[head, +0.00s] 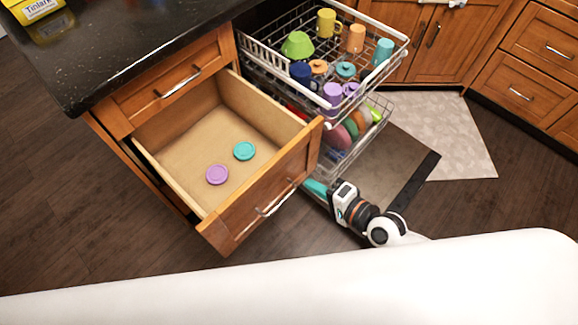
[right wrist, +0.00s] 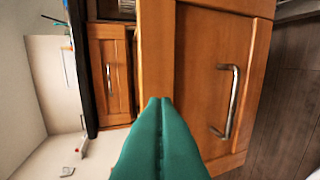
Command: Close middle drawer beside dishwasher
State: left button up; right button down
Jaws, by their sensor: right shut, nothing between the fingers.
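The middle drawer (head: 205,238) beside the dishwasher is pulled far out in the head view. Its wooden front has a metal bar handle (head: 275,199). A purple lid (head: 217,174) and a teal lid (head: 243,151) lie inside it. My right gripper (head: 312,186) is shut and empty, its teal fingers close to the right end of the drawer front. In the right wrist view, the shut fingertips (right wrist: 160,102) overlap the edge of the drawer front (right wrist: 210,55), with the handle (right wrist: 229,104) to their right. I cannot tell whether they touch. My left gripper is not in view.
The dishwasher stands open, its upper rack (head: 400,60) pulled out with several cups and bowls. A lower rack (head: 385,115) holds plates. The lowered dishwasher door (head: 395,150) lies right of the drawer. A closed drawer (head: 165,85) sits above, under the dark countertop (head: 140,45).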

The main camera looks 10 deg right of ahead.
aim_at(280, 163)
jog(key=x, duration=0.5)
jog(key=r+x, duration=0.1)
jog(key=x, duration=0.1)
jog(key=shift+w+a+f, duration=0.2)
jog(key=shift+w+a, duration=0.1)
jog(key=shift+w, duration=0.1)
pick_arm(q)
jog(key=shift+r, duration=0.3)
pick_arm(e)
jog(key=shift+w+a, duration=0.35)
jog(key=shift+w, duration=0.1)
